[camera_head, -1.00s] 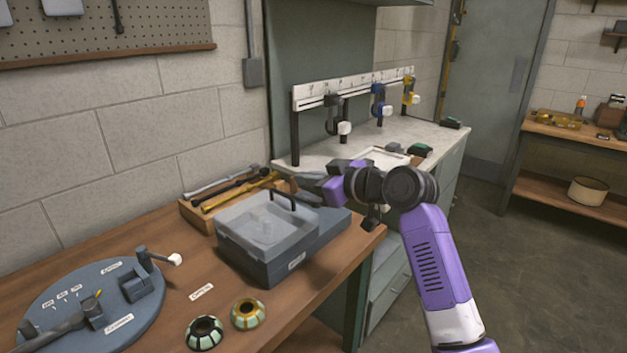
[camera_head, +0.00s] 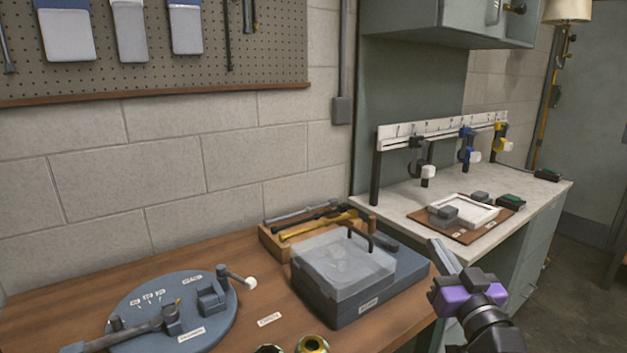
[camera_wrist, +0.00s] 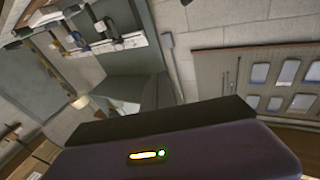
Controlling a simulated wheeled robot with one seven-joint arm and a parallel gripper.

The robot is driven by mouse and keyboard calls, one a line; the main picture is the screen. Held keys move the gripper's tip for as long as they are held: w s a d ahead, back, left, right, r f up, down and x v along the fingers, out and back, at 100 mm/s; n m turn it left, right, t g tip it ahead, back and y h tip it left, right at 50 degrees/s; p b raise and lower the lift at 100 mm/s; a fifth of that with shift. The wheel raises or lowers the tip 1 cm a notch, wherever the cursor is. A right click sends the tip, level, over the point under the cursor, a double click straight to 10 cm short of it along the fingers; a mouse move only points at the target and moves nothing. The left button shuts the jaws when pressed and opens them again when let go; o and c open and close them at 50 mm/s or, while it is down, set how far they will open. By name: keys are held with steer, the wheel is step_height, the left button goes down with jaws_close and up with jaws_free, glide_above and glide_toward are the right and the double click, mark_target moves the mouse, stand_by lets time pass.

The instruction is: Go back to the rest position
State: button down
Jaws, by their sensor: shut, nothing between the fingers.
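My gripper (camera_head: 443,255) is at the lower right of the head view, in front of the gap between the wooden bench and the white counter. Its grey fingers point up and to the left from a purple and black wrist, and they are shut with nothing in them. In the wrist view, the purple housing and dark edge of my gripper (camera_wrist: 160,120) fill the bottom, and the fingertips cannot be made out.
The wooden bench (camera_head: 60,290) holds a grey box with a clear lid (camera_head: 345,265), a tool tray (camera_head: 268,240) and a round blue-grey fixture (camera_head: 135,300). The white counter (camera_head: 400,190) holds a brown board (camera_head: 440,228) and a clamp rack (camera_head: 400,132).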

steer(key=s+f+m+h, duration=0.2)
steer(key=s+f, duration=0.4)
steer(key=s, duration=0.3)
steer(key=s+f+m+h, duration=0.15)
steer(key=s+f, duration=0.35)
steer(key=s, duration=0.5)
steer(key=s+a+f+n+g, duration=0.1)
steer(key=s+f, duration=0.1)
steer(key=s, duration=0.8)
steer(key=s+a+f+n+g+y, duration=0.1)
steer(key=s+f+g, duration=0.1)
steer(key=s, duration=0.8)
steer(key=s+a+f+n+g, duration=0.1)
steer(key=s+f+g, duration=0.1)
steer(key=s, duration=0.9)
steer(key=shift+a+f, duration=0.35)
steer(key=shift+f, duration=0.5)
steer(key=shift+y, duration=0.25)
